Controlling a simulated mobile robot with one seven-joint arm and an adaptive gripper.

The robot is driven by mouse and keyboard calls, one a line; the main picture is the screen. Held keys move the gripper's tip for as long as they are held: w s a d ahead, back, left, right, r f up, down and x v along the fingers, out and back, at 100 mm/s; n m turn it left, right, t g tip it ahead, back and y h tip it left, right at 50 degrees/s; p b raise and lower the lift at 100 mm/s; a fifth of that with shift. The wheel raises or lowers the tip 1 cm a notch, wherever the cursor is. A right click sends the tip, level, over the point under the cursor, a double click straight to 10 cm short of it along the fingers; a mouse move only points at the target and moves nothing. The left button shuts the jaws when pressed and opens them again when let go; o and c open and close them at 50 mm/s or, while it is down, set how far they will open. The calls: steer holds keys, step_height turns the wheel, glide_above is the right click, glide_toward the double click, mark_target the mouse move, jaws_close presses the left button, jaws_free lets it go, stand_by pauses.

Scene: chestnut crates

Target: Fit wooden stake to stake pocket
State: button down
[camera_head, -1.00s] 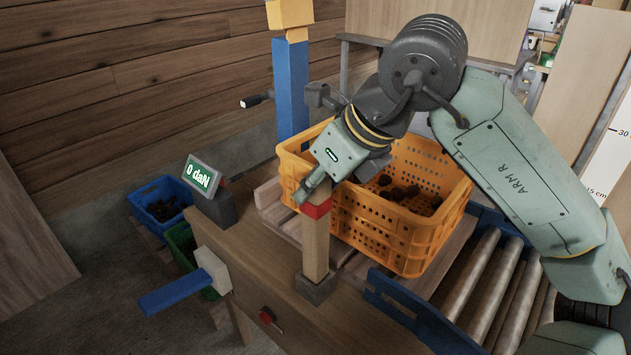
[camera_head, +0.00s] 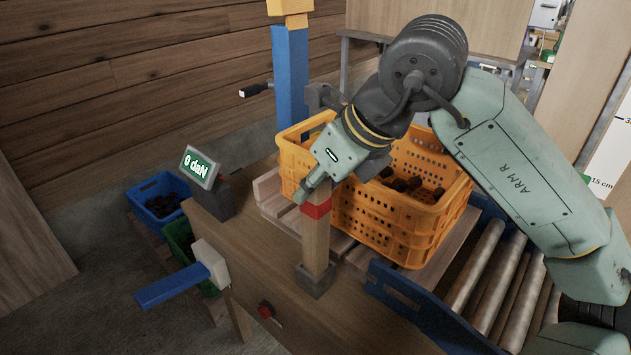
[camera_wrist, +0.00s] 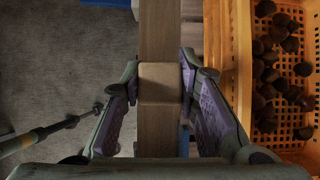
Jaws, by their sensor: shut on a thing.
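The wooden stake (camera_head: 316,240) stands upright with a red band near its top. Its foot meets the dark stake pocket (camera_head: 316,280) on the wooden bench; I cannot tell how deep it sits. My gripper (camera_head: 308,192) is at the stake's top end, above the red band. In the wrist view, the stake's pale top (camera_wrist: 160,82) lies between the two fingers of my gripper (camera_wrist: 160,88), which are shut on it. The pocket is not visible in the wrist view.
An orange crate (camera_head: 385,230) with chestnuts stands right behind the stake; its rim also shows in the wrist view (camera_wrist: 243,60). A display reading 0 daN (camera_head: 200,168) stands at the left. Rollers (camera_head: 490,280) lie at right. A blue lever (camera_head: 172,287) sticks out at the front left.

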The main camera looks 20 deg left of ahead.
steer(key=shift+f+b, duration=0.9)
steer(key=shift+f, duration=0.1)
steer(key=shift+r+p, duration=2)
steer(key=shift+r, duration=1)
steer(key=shift+b, duration=0.5)
steer(key=shift+f+b, duration=2.45)
steer(key=shift+f, duration=0.35)
steer(key=c, duration=1.2)
jaws_free()
steer(key=shift+o, duration=0.2)
